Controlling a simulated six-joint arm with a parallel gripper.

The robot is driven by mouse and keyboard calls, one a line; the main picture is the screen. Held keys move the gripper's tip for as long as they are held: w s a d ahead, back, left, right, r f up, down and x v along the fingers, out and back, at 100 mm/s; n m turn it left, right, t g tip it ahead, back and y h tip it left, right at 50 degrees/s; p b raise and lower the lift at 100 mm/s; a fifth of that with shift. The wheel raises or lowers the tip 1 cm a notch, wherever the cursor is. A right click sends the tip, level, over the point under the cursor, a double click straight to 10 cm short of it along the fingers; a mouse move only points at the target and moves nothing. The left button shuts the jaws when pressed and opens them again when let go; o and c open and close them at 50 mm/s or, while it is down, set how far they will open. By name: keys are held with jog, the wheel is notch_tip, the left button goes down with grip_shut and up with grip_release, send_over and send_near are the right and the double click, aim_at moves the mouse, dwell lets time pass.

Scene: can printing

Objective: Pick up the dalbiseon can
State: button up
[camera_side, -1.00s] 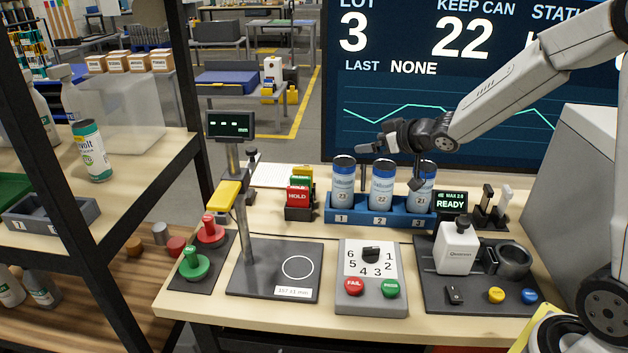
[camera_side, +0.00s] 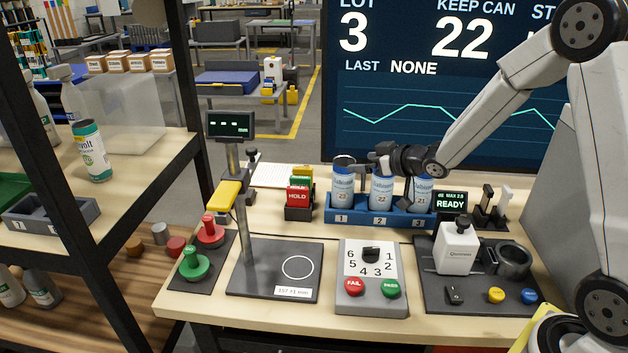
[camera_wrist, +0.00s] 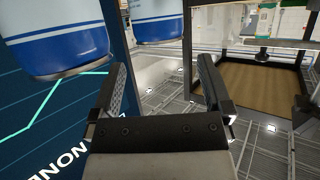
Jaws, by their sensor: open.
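Three blue-and-white cans stand upright in a blue rack, over positions 1, 2 and 3: the left can (camera_side: 343,183), the middle can marked 22 (camera_side: 381,190) and the right can (camera_side: 424,190). Their name print is too small to read surely. My gripper (camera_side: 394,176) is open at the upper part of the middle can, hiding its top and part of the right can. In the wrist view my gripper (camera_wrist: 164,80) has its fingers apart, with a can (camera_wrist: 158,22) beyond the gap and another can (camera_wrist: 58,45) to the left. I cannot tell whether a finger touches a can.
The blue rack (camera_side: 380,220) sits at the back of the bench. A READY display (camera_side: 451,202) and a white device (camera_side: 457,246) stand to its right. A HOLD block (camera_side: 298,200) is at its left, and a dial box (camera_side: 371,276) is in front.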

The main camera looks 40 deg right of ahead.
aim_at(336, 163)
jog(key=shift+x, duration=0.95)
jog(key=shift+x, duration=2.6)
jog(key=c, duration=1.3)
